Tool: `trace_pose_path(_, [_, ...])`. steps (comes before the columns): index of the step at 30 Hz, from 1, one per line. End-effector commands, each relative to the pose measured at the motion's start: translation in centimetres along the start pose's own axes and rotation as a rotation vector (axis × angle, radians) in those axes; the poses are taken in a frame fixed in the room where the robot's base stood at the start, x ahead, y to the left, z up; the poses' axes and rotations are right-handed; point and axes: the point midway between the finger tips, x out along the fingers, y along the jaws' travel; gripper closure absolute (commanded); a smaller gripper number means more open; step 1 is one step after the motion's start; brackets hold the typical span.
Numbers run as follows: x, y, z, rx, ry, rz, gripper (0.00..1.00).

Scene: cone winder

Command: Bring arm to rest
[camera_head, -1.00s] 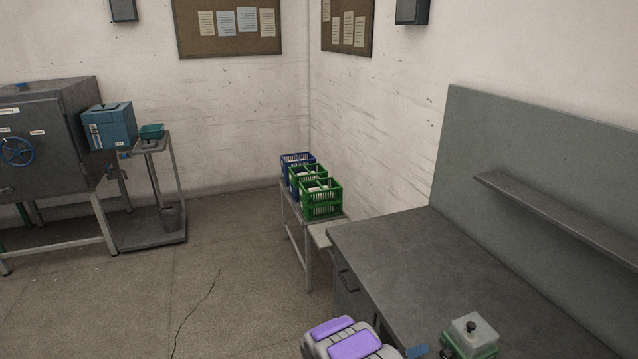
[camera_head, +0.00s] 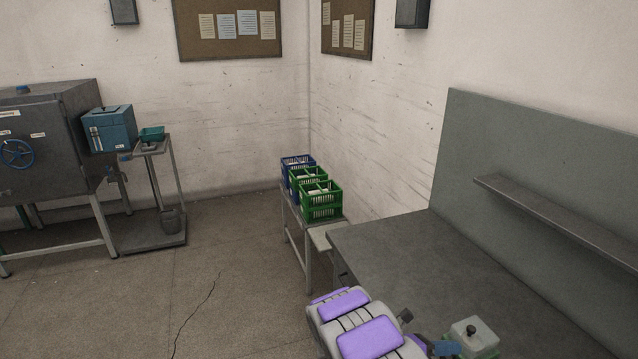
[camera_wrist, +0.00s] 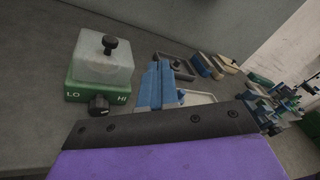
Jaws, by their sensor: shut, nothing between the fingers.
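My arm, white with purple pads, shows at the bottom of the head view, over the front edge of the grey workbench (camera_head: 430,260). My gripper (camera_head: 447,348) is small and blue at its end, near the bottom edge. In the wrist view my gripper (camera_wrist: 157,85) points away from the camera with its blue fingers together and nothing seen between them. A green box with a pale translucent top and a black knob (camera_wrist: 100,75) stands on the bench left of the fingers; it also shows in the head view (camera_head: 474,338).
Crates (camera_head: 320,200) stand on a small table past the bench. A shelf (camera_head: 550,218) juts from the bench's back panel. A dark grey cabinet with a blue wheel (camera_head: 45,140) stands at left. A dark tray (camera_wrist: 175,66) lies beyond my fingers. The floor at left is clear.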

Motion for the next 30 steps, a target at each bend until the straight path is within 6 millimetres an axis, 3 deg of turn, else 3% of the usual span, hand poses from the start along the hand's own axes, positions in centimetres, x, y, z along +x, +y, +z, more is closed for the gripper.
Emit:
trace_pose_path(1, [0.4,-1.9,0.8,0.065,0.04,-0.026,1.0])
trace_pose_path(6, [1.1,-7.8,1.5,0.268,0.178,-0.113,1.0])
trace_pose_path(14, [0.7,-16.0,0.8,0.574,0.396,-0.246,1.0])
trace_pose_path(23, [-2.1,-23.6,-1.6,0.912,0.659,-0.399,1.0])
trace_pose_path(30, [-5.8,-28.3,-3.8,1.159,0.88,-0.532,1.0])
